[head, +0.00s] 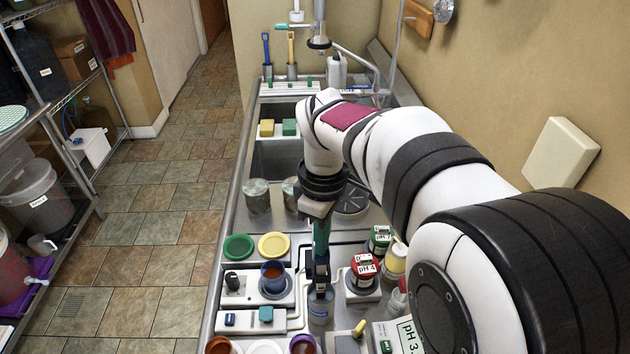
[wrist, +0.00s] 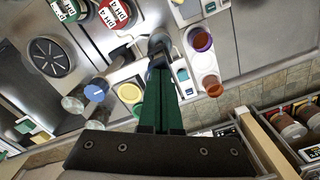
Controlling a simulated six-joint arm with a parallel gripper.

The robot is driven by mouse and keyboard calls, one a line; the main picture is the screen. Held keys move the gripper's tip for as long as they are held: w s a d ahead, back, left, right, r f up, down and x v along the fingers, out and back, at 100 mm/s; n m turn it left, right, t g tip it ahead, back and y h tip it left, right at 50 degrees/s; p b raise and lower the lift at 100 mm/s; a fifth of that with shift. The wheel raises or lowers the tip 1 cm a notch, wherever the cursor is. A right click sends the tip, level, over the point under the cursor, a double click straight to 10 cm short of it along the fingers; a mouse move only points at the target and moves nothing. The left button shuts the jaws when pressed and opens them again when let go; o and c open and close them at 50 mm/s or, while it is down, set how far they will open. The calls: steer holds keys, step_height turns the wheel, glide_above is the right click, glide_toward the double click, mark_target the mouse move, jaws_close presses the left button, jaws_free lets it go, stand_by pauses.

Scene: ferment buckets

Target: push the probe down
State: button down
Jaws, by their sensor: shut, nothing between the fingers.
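My gripper (head: 321,250) points straight down over the white counter station, its green fingers together with nothing between them. In the wrist view the fingers (wrist: 160,70) reach toward a dark upright piece that looks like the probe (wrist: 158,44). In the head view the dark probe (head: 320,284) stands right below the fingertips, at the mouth of a clear bluish bottle (head: 320,310). The tips are at or just above its top; I cannot tell whether they touch. The probe's lower part is hidden. A meter display (head: 409,336) reading "pH 3." is partly covered by my arm.
A blue cup with brown liquid (head: 272,274) stands left of the gripper. Red pH 4 (head: 365,268) and green pH 7 (head: 380,238) jars stand right. Green (head: 238,247) and yellow (head: 273,245) lids lie behind. A purple-rimmed cup (head: 303,345) is in front.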

steer(key=shift+f, duration=1.3)
steer(key=shift+r, duration=2.5)
